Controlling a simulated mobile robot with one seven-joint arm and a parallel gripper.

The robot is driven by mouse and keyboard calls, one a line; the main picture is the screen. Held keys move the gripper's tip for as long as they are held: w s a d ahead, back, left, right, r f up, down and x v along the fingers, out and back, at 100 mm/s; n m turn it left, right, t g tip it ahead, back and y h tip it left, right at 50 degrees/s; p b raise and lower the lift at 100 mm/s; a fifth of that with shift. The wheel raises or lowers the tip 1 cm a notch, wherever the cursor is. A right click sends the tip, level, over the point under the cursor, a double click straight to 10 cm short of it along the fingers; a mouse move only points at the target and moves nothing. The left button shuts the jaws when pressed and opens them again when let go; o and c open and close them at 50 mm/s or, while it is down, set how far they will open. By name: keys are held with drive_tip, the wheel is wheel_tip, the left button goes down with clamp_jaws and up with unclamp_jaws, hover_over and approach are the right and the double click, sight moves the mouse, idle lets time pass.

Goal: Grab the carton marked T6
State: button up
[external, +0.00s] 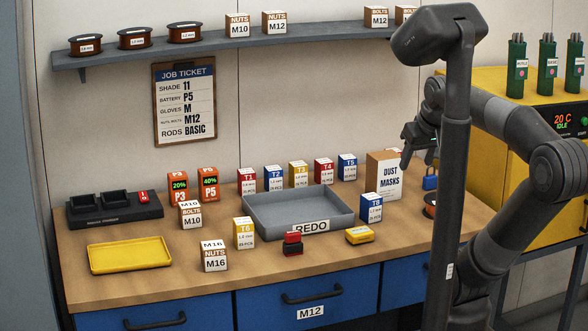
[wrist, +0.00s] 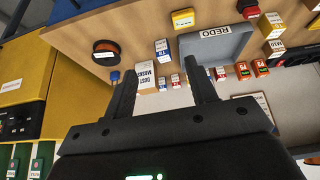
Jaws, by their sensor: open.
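The yellow-and-white carton marked T6 (external: 244,234) stands upright on the workbench, in front of the grey tray's left corner. In the wrist view a yellow carton (wrist: 270,26) at the upper right looks like the same one; its mark is too small to read there. My gripper (external: 416,156) is open and empty, above the right part of the bench near the dust masks box, well to the right of the T6 carton. Its two fingers (wrist: 163,78) are spread apart in the wrist view.
The grey REDO tray (external: 262,222) lies behind and right of the carton. The M16 nuts box (external: 215,257) is close at its left, a red-and-black item (external: 292,243) at its right. A blue carton (external: 371,208) and the dust masks box (external: 383,178) stand further right.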

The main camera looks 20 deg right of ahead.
drive_tip(key=w+a+f+n+t+h, duration=0.1)
drive_tip(key=w+a+n+h, duration=0.3)
drive_tip(key=w+n, duration=0.4)
drive_tip(key=w+a+f+n+t+h, duration=0.2)
drive_tip(key=w+a+n+h, duration=0.15)
drive_tip(key=w+n, duration=0.45)
drive_tip(key=s+a+r+n+t+y, duration=0.15)
drive_tip(key=a+n+t+y, duration=0.6)
drive_tip(key=a+n, duration=1.6)
drive_tip(key=m+t+h, duration=0.2)
drive_tip(key=m, duration=0.3)
approach(244, 228)
drive_tip(key=w, duration=0.3)
drive_tip(key=shift+w+d+r, duration=0.15)
drive_tip(key=shift+d, duration=0.1)
drive_tip(key=w, duration=0.5)
drive_tip(key=shift+w+d, duration=0.25)
drive_tip(key=shift+w, duration=0.1)
drive_tip(key=w, duration=0.3)
drive_tip(key=w+f, duration=0.1)
drive_tip(key=w, duration=0.1)
drive_tip(key=shift+d, duration=0.35)
